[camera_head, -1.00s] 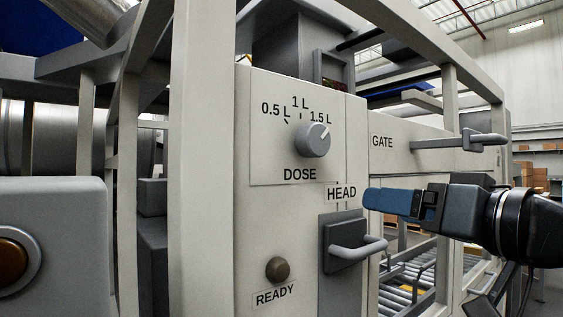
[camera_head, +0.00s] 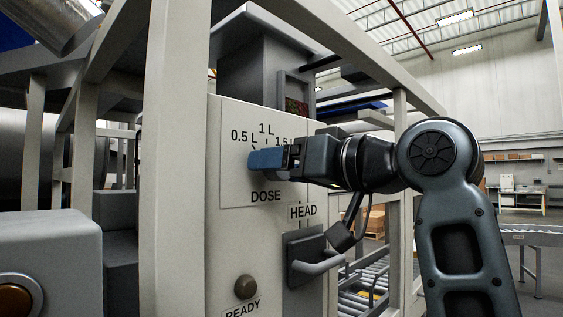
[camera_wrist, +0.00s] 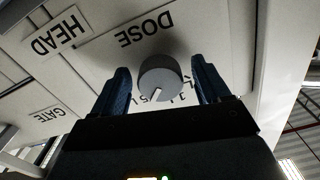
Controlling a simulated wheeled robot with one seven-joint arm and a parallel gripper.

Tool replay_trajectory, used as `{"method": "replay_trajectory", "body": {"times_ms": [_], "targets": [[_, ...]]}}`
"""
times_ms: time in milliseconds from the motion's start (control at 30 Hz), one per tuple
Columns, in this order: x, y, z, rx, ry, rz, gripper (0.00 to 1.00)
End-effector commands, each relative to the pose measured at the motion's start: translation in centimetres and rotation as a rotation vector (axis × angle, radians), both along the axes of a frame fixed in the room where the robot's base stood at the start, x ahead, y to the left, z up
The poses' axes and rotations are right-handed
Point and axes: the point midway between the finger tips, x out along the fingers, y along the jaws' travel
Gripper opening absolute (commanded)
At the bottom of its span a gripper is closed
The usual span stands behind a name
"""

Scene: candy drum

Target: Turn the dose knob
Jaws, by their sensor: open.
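The grey dose knob (camera_wrist: 159,77) shows in the wrist view, under the DOSE label on a picture that is upside down. Its white pointer mark is visible on its face. My gripper (camera_wrist: 162,84) is open, with one blue finger on each side of the knob and a gap to each. In the head view my gripper (camera_head: 255,160) is in front of the dose panel (camera_head: 232,185) and hides the knob and part of the 1.5 L mark. The 0.5 L and 1 L marks stay readable.
Below the dose panel is the HEAD handle (camera_head: 318,262), which sticks out from the cabinet. The READY button (camera_head: 246,287) is lower left of it. A frame post (camera_head: 174,160) stands left of the panel.

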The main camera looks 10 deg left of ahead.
Motion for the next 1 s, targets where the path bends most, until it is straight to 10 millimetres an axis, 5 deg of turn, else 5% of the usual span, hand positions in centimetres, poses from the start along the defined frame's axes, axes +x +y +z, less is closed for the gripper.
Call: {"method": "replay_trajectory", "body": {"times_ms": [333, 867, 1000], "targets": [[0.31, 0.38, -0.04, -0.001, -0.001, -0.001, 0.76], [0.30, 0.35, -0.04, -0.001, -0.001, -0.001, 0.25], [0.31, 0.34, -0.05, -0.003, -0.003, -0.001, 0.22]]}}
